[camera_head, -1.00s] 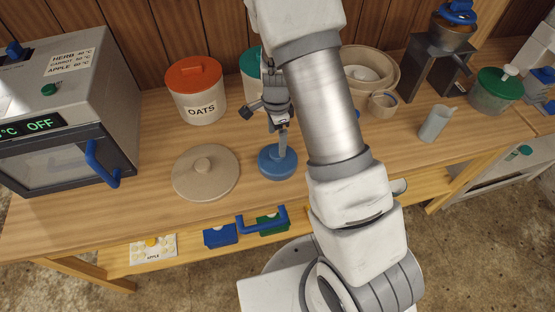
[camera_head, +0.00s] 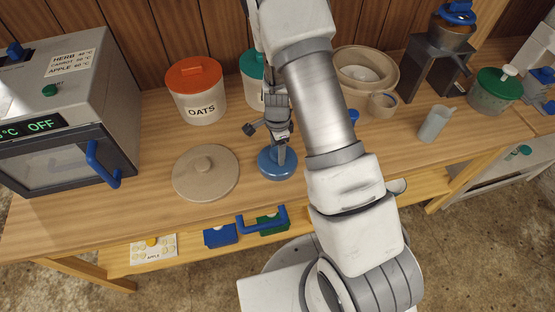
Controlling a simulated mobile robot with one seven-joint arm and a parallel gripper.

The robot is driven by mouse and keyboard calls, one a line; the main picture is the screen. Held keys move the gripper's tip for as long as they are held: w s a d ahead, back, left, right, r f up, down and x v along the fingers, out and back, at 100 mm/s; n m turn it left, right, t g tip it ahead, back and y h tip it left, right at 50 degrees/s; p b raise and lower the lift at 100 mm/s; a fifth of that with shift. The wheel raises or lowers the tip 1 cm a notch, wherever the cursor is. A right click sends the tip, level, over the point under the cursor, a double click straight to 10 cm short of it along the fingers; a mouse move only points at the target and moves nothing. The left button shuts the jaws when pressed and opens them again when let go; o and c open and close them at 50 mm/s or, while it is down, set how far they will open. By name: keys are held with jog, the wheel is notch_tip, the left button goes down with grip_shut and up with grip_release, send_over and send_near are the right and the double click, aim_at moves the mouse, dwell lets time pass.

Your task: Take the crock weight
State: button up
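A blue round disc (camera_head: 278,165) with an upright grey stem lies on the wooden bench near its front edge. The small view does not show whether the fingers are closed on the stem. The disc appears to rest on the bench. A wide beige crock (camera_head: 392,88) stands at the back right, partly behind my arm, with a pale thing inside it.
A beige knobbed lid (camera_head: 205,174) lies just left of the disc. An orange-lidded oats jar (camera_head: 196,92) and a teal-lidded jar (camera_head: 252,90) stand behind. A dryer (camera_head: 70,110) is at left. A small beige cup (camera_head: 382,105) and grey beaker (camera_head: 436,124) are at right.

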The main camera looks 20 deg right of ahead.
grip_shut()
jog(key=shift+r, duration=0.1)
dwell(0.3)
